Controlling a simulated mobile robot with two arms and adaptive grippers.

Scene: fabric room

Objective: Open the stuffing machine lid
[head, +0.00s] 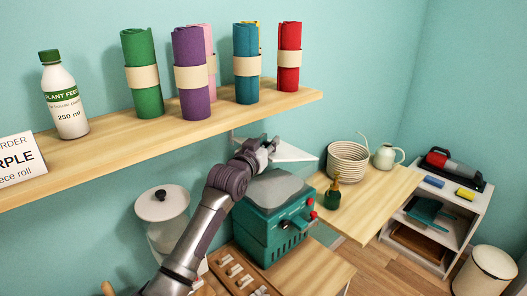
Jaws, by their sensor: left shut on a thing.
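The teal stuffing machine (268,235) stands on the lower wooden table, with red knobs and a dark lever on its right side. Its top shows a smooth grey surface (275,188). My left gripper (267,147) is shut at the panel's left part, above the machine's back; the exact grip is too small to make out. My right gripper is not in view.
A wooden shelf (150,139) with several felt rolls and a bottle (63,95) hangs close above my left gripper. A white-lidded jar (162,203) stands left of my arm. A dark green bottle (333,195) and a basket (347,163) stand right of the machine.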

